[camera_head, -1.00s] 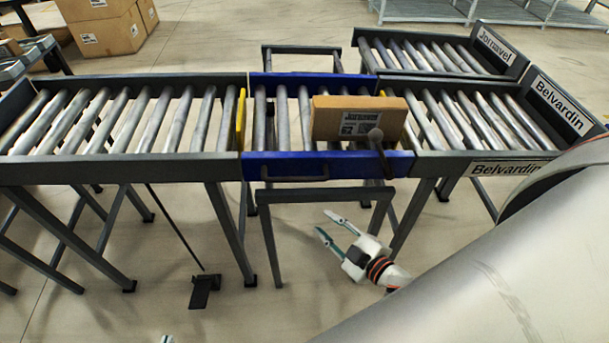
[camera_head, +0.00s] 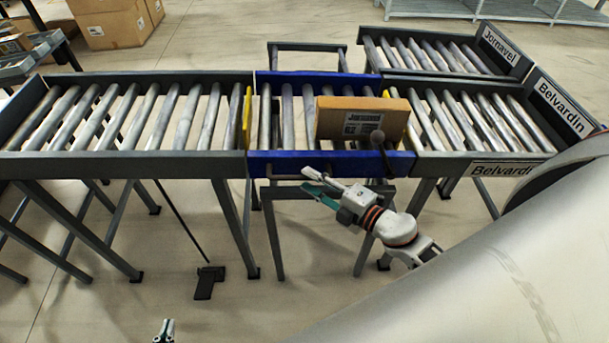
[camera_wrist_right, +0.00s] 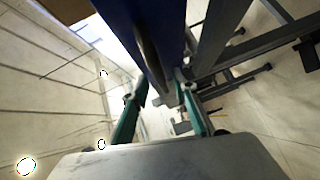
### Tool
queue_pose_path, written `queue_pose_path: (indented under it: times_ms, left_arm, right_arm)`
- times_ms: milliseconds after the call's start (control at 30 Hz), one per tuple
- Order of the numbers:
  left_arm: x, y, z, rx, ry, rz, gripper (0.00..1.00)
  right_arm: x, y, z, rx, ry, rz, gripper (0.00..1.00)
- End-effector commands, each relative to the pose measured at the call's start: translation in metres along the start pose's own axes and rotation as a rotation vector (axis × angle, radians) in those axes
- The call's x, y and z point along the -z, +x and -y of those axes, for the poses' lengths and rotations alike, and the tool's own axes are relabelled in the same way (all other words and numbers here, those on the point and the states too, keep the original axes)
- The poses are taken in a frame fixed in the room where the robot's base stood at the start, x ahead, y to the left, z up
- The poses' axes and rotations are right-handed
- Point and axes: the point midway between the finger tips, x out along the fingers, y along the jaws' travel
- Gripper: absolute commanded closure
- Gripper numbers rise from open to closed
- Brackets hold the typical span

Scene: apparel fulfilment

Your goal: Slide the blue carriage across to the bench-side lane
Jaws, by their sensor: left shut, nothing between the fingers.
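The blue carriage (camera_head: 340,163) sits between the left roller conveyor and the front right lane, in line with both. It carries a brown box (camera_head: 330,117) with a white label. A grey handle (camera_head: 287,178) runs along its front face; in the right wrist view the handle (camera_wrist_right: 148,50) hangs from the blue side ahead of the fingers. My right gripper (camera_head: 305,180) is open at the handle's right part; in the right wrist view its fingers (camera_wrist_right: 163,95) stand apart. Whether they straddle the handle is unclear. My left gripper (camera_head: 165,328) is shut and empty at the bottom edge, far from the carriage.
The front right lane (camera_head: 480,118) bears Belvardin signs; the lane behind it (camera_head: 440,52) bears a Jornavel sign. A stand frame (camera_head: 305,46) extends behind the carriage. A dark knobbed lever (camera_head: 378,138) stands at the carriage's front right. A yellow plate (camera_head: 246,118) is at its left side.

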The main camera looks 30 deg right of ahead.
Motion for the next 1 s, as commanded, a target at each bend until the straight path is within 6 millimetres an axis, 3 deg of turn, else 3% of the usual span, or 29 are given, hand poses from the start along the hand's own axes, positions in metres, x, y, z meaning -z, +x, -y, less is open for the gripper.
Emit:
queue_pose_path:
  times_ms: [200, 533, 567, 667, 1000]
  left_arm:
    - [0.003, -0.002, 0.001, 0.0, 0.0, -0.001, 1.0]
    - [0.003, -0.002, 0.001, 0.0, 0.0, -0.001, 1.0]
    - [0.003, -0.002, 0.001, 0.0, 0.0, -0.001, 1.0]
    - [0.003, -0.002, 0.001, 0.0, 0.0, -0.001, 1.0]
    - [0.003, -0.002, 0.001, 0.0, 0.0, -0.001, 1.0]
  right_arm:
    - [0.0, 0.022, 0.0, 0.0, 0.0, 0.0, 0.72]
    - [0.0, 0.026, 0.001, 0.001, 0.001, 0.0, 0.72]
    - [0.0, 0.026, 0.001, 0.0, 0.001, 0.0, 0.75]
    - [0.0, 0.026, 0.0, 0.0, 0.001, 0.0, 1.0]
    - [-0.002, 0.029, -0.001, 0.0, 0.001, 0.0, 1.0]
